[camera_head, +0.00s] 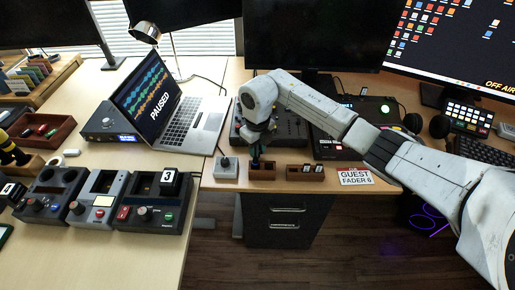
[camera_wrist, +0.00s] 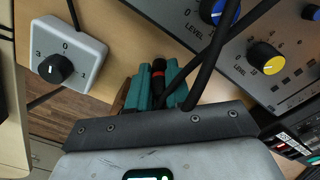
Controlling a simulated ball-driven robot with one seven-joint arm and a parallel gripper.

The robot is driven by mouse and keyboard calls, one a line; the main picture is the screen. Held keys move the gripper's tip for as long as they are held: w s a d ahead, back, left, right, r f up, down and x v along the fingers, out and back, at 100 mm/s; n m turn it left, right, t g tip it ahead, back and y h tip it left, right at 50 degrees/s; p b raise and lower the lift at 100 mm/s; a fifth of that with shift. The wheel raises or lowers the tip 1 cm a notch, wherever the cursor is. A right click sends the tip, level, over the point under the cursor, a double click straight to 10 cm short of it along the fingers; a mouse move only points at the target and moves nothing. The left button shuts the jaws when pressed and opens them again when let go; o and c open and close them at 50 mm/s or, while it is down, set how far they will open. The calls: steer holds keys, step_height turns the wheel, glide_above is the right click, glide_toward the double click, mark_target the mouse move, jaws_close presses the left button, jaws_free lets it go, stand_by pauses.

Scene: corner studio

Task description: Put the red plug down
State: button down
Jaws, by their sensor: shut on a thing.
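The red plug (camera_wrist: 158,69) is a dark piece with a red band. It shows in the wrist view between the teal fingers of my gripper (camera_wrist: 156,88), which is shut on it. A black cable crosses in front beside it. In the head view my gripper (camera_head: 256,157) points down at a small brown wooden box (camera_head: 262,175) at the front edge of the desk. The plug is too small to make out there. I cannot tell whether the plug touches the box.
A grey switch box (camera_head: 226,170) stands just left of the wooden box; it also shows in the wrist view (camera_wrist: 88,62). Another small wooden box (camera_head: 305,176) and a "GUEST FADER 6" card (camera_head: 355,177) lie to the right. A mixer with knobs (camera_wrist: 285,75) stands behind.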

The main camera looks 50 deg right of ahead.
steer(key=shift+f, duration=0.5)
steer(key=c, duration=1.1)
jaws_free()
steer(key=shift+o, duration=0.2)
